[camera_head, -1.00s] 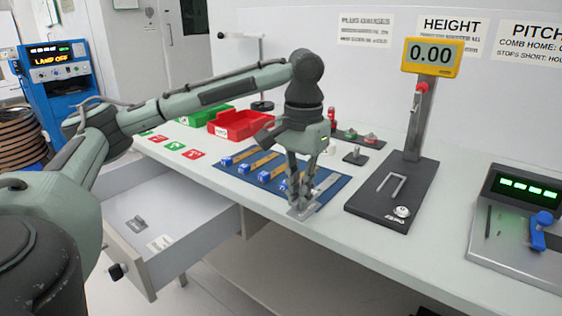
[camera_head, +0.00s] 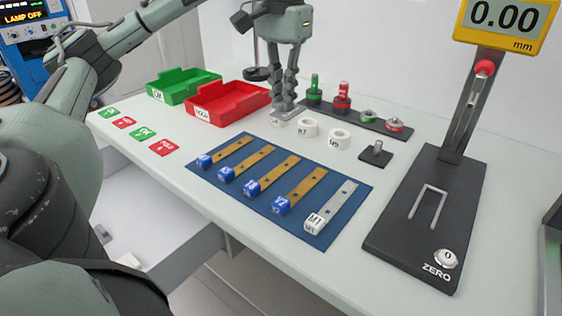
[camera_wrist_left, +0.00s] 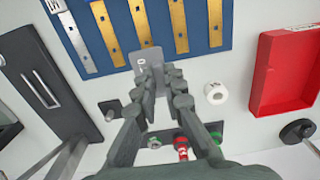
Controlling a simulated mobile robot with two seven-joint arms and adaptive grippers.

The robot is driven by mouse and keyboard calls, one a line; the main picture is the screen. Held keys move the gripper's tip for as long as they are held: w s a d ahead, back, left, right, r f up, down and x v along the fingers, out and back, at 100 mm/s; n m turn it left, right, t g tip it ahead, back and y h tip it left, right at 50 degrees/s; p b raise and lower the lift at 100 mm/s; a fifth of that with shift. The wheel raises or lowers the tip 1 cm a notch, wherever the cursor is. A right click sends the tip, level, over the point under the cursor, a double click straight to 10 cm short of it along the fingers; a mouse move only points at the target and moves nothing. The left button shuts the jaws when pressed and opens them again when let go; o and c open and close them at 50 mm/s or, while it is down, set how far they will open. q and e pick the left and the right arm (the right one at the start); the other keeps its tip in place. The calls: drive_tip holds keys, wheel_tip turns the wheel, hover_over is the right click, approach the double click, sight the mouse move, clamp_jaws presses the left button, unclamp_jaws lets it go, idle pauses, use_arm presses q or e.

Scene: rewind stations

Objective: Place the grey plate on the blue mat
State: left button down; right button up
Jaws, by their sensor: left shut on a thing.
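My left gripper (camera_head: 284,98) is shut on a small grey plate (camera_head: 285,111), which hangs below the fingertips. In the left wrist view the plate (camera_wrist_left: 147,57) shows between the fingertips, overlapping the near edge of the blue mat (camera_wrist_left: 198,32). In the head view the blue mat (camera_head: 313,198) lies on the bench, and the plate appears behind it, off the mat. The mat bears several brass strips with blue blocks and one silver strip with a white block (camera_head: 314,222). The fingers hide part of the plate. My right gripper is out of view.
White rings (camera_head: 340,139) stand behind the mat, one close to the plate. A dark rack (camera_head: 372,127) with red and green pieces is behind them. A red tray (camera_head: 228,104) and green tray (camera_head: 183,86) are left; a height gauge (camera_head: 425,215) is right.

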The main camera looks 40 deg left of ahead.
use_arm(q)
hover_over(307, 193)
wheel_tip(307, 193, down, 7)
drive_tip(key=shift+r, duration=0.1)
drive_tip(key=shift+f, duration=2)
drive_tip(key=c, duration=1.6)
unclamp_jaws()
wheel_tip(307, 193, up, 12)
drive_tip(key=shift+r, duration=0.1)
